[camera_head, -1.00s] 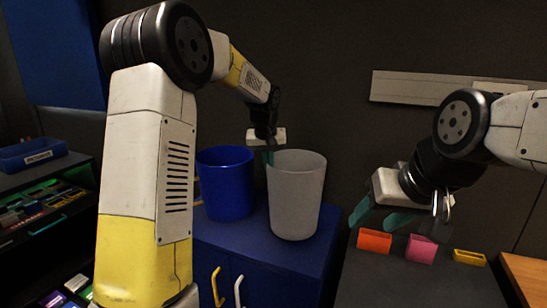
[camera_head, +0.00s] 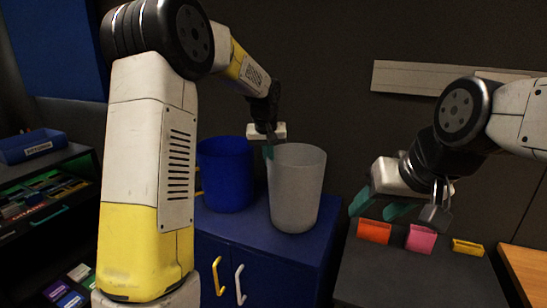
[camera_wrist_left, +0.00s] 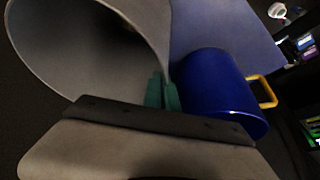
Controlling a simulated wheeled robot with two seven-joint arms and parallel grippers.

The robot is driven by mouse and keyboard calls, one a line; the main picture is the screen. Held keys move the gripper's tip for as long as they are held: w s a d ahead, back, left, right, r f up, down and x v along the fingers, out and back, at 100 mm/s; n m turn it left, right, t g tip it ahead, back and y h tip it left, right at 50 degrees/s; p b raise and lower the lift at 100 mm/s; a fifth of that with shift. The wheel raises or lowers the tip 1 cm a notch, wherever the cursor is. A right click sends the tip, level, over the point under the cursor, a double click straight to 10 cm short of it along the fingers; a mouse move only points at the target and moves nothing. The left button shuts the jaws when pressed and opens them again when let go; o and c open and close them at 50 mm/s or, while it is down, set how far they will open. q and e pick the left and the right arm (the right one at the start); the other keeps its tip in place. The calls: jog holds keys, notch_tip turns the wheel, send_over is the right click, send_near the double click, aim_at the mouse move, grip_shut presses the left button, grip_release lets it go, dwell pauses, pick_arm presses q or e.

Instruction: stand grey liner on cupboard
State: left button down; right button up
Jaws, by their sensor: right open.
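The grey liner (camera_head: 297,190) is upright on the right part of the blue cupboard (camera_head: 262,245); I cannot tell if its base bears fully on the top. My left gripper (camera_head: 268,153) is at the left side of its rim, its green fingers shut on the wall. In the left wrist view the liner (camera_wrist_left: 95,45) opens towards the camera, with the green fingers (camera_wrist_left: 161,92) at its rim; part of the grip is hidden. My right gripper (camera_head: 382,206) is open and empty, right of the cupboard.
A blue bin (camera_head: 226,178) with a yellow handle stands close left of the liner. Orange (camera_head: 374,232), pink (camera_head: 421,238) and yellow (camera_head: 467,247) small bins sit on a dark surface at the right. A dark wall is behind.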

pick_arm(q)
jog(key=shift+f, duration=0.15)
jog(key=c, duration=1.6)
grip_release()
jog(key=v, duration=0.7)
jog(key=shift+s+r, duration=0.15)
jog(key=shift+r, duration=0.25)
